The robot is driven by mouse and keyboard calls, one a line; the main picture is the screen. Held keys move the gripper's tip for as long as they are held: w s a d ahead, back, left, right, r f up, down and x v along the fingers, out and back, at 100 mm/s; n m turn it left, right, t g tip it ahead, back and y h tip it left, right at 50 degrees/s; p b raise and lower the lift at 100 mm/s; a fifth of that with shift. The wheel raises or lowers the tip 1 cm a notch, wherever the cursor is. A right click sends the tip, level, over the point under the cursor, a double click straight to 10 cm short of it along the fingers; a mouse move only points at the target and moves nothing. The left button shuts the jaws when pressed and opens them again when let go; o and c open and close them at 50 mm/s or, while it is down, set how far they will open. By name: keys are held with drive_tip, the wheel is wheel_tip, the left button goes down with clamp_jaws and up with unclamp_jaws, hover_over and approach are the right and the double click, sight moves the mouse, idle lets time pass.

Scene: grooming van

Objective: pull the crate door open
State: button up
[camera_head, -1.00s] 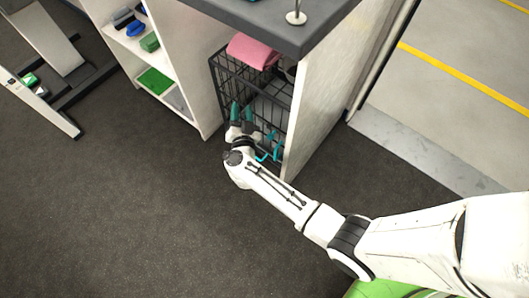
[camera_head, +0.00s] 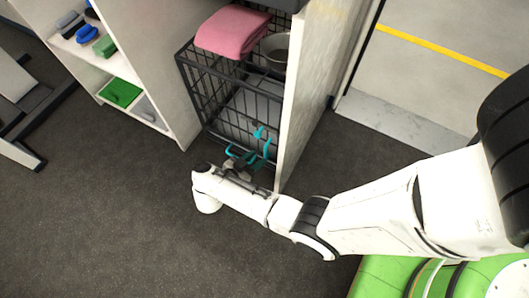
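The black wire crate (camera_head: 205,95) stands under the counter, between two pale panels. Its wire front faces me and looks shut.
A pink towel (camera_head: 232,30) and a metal bowl (camera_head: 275,50) lie on top of the crate. A pale side panel (camera_head: 318,80) stands right of it. A shelf unit (camera_head: 170,90) stands left. The dark floor (camera_head: 110,220) in front is clear.

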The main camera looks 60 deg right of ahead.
sight(265, 152)
drive_tip(key=b+x, duration=0.2)
drive_tip(key=x, duration=0.4)
drive_tip(key=shift+s+d, duration=0.1)
clamp_jaws()
idle(0.5)
